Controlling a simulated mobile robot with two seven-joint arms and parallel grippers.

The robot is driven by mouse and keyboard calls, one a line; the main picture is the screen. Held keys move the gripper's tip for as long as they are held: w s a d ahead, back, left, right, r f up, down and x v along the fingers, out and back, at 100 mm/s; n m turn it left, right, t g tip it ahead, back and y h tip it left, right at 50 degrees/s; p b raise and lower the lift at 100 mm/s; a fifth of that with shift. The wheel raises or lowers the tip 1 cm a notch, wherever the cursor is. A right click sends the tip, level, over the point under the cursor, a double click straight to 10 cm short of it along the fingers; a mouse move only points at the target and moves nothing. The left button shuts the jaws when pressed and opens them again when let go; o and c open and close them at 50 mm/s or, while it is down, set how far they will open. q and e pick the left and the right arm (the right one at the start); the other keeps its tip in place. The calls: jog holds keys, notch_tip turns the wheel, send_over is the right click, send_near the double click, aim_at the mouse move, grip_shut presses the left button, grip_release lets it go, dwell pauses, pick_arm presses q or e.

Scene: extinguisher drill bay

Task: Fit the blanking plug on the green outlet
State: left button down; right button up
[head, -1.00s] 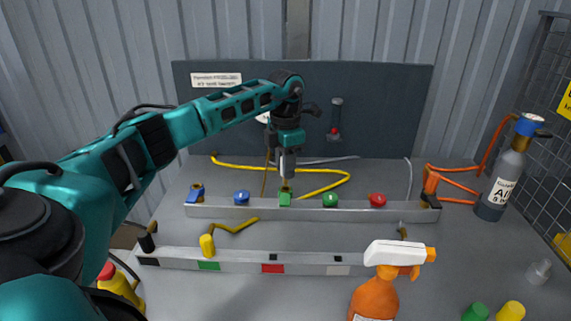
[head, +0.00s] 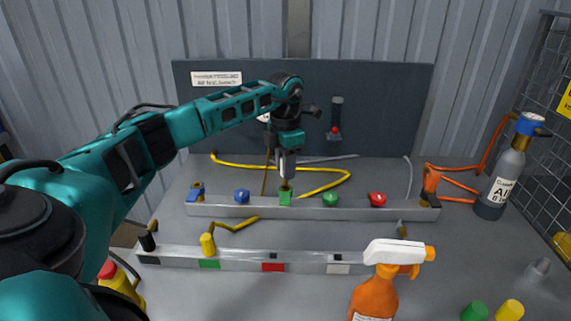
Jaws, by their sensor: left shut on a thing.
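The green outlet (head: 285,199) is a small green block on the rear metal rail, between a blue knob and a green knob. My left gripper (head: 286,180) points straight down above it. It is shut on a small brass-coloured piece (head: 285,187), apparently the blanking plug, mostly hidden between the fingers. The piece stands right over the top of the green block. I cannot tell whether it is seated or only touching. My right gripper is not in view.
The rear rail (head: 310,212) also carries a blue knob (head: 242,196), a green knob (head: 330,199) and a red knob (head: 377,199). A front rail (head: 240,262) has coloured labels. A spray bottle (head: 374,298) and a grey cylinder (head: 503,180) stand to the right.

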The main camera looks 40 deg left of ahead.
pick_arm(q)
jog(key=shift+f+b, duration=0.45)
jog(key=shift+f, duration=0.6)
jog(key=shift+f, duration=0.85)
dwell(1.1)
jog(key=c, duration=0.8)
grip_release()
notch_tip(320, 180, up, 13)
